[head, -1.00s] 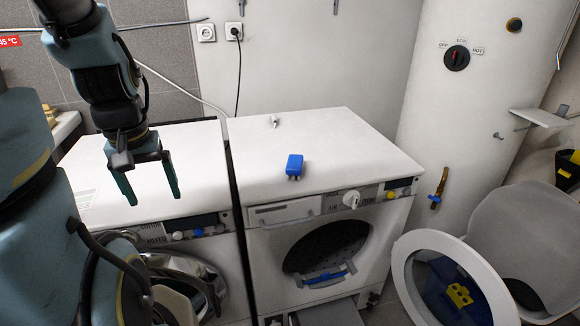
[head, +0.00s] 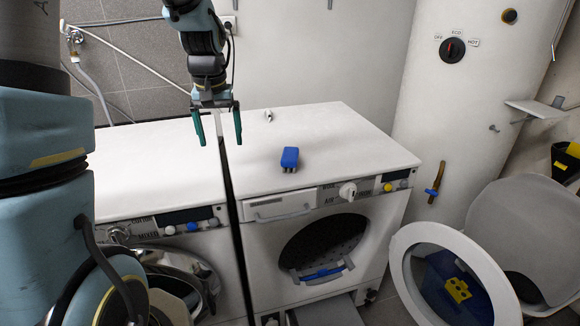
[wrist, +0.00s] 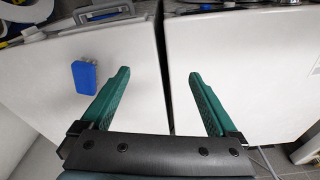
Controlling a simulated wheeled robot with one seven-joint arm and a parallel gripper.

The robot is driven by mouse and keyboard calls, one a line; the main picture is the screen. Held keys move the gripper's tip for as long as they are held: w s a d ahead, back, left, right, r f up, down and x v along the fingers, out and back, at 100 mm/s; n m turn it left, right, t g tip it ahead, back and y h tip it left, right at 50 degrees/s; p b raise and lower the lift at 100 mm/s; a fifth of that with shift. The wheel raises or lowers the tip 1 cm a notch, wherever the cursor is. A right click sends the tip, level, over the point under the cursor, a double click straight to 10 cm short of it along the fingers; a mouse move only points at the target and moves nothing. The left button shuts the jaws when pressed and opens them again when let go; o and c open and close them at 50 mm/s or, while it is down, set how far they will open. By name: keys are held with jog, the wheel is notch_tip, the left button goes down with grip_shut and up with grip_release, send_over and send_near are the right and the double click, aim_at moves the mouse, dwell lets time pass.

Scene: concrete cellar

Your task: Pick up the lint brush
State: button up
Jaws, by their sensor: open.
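A small blue block with short prongs at its front end, which I take to be the lint brush (head: 289,159), lies on the white top of the right machine. It also shows in the wrist view (wrist: 84,77), left of my fingers and apart from them. My gripper (head: 220,143) points down with its two green fingers spread and nothing between them. It hangs over the seam between the two machines, to the left of the blue block in the head view. In the wrist view my gripper (wrist: 159,73) has the dark seam between its fingertips.
The right machine (head: 330,135) has its round door (head: 405,245) swung open to the right. A small white item (head: 268,116) lies near its back edge. The left machine's top (head: 150,175) looks clear. A white boiler (head: 440,120) stands at the right.

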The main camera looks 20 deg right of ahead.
jog(key=m+b, duration=0.2)
send_near(290, 153)
notch_tip(290, 153, down, 4)
jog(key=shift+w+f+p, duration=0.1)
jog(key=shift+p, duration=0.55)
jog(key=f, duration=0.1)
jog(key=f+p, duration=0.1)
jog(key=f, duration=0.1)
jog(key=w+f+p, duration=0.1)
jog(key=f, duration=0.1)
jog(key=shift+d+f, duration=0.1)
jog(key=shift+d, duration=0.1)
jog(key=shift+f, duration=0.35)
jog(key=shift+f, duration=0.25)
